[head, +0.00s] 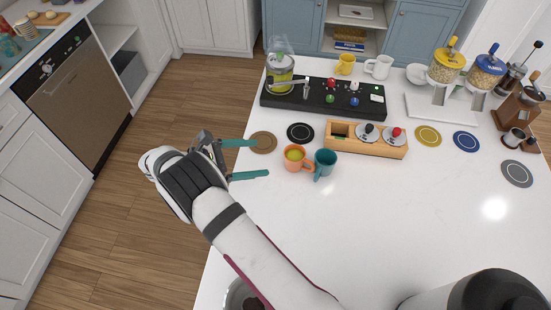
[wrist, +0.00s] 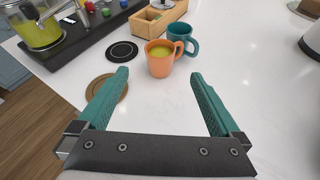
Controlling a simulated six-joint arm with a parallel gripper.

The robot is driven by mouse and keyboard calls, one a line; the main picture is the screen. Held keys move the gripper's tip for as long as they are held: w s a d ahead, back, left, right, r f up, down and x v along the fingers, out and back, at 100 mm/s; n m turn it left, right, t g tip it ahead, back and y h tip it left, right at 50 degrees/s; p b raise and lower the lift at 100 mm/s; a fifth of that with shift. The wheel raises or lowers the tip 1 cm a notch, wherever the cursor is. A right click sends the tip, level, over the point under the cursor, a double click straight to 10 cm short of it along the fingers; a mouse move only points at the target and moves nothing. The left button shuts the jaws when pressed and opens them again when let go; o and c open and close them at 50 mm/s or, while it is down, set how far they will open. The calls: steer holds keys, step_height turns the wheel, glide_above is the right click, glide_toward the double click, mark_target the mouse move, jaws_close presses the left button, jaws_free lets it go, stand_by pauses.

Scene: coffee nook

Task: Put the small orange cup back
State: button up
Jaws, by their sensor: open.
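The small orange cup (head: 294,160) stands upright on the white counter and holds a yellow-green liquid. In the wrist view the orange cup (wrist: 161,58) is ahead of the fingertips, its handle to the right. My gripper (head: 253,159) is open and empty, its teal fingers pointing toward the cup from the left. In the wrist view my gripper (wrist: 158,74) has nothing between its fingers. A teal cup (head: 325,163) stands right beside the orange cup. A brown round coaster (head: 263,142) lies bare to the left of the orange cup, and a black coaster (head: 300,132) lies behind it.
A wooden box (head: 368,140) with lidded pots stands behind the cups. A black control panel (head: 320,97) with a glass kettle (head: 280,75) is farther back. Yellow (head: 428,136), blue (head: 467,141) and grey (head: 517,173) coasters lie to the right. The counter's middle is clear.

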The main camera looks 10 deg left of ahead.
steer(key=s+d+r+m+g+y, duration=0.3)
steer(key=s+d+r+m+g, duration=0.15)
steer(key=d+r+m, duration=0.35)
steer(key=s+d+r+m+g+y, duration=0.2)
steer(key=s+d+r+m+g, duration=0.3)
steer(key=d, duration=0.6)
steer(key=s+r+m+t+y, duration=0.1)
steer(key=s+m+t+y, duration=0.1)
steer(key=s+m+y, duration=0.6)
steer(key=s+m, duration=0.7)
steer(key=s, duration=0.2)
steer(key=shift+s+d+r+m, duration=0.2)
steer(key=shift+s+d+m, duration=0.15)
steer(key=shift+d+m, duration=0.05)
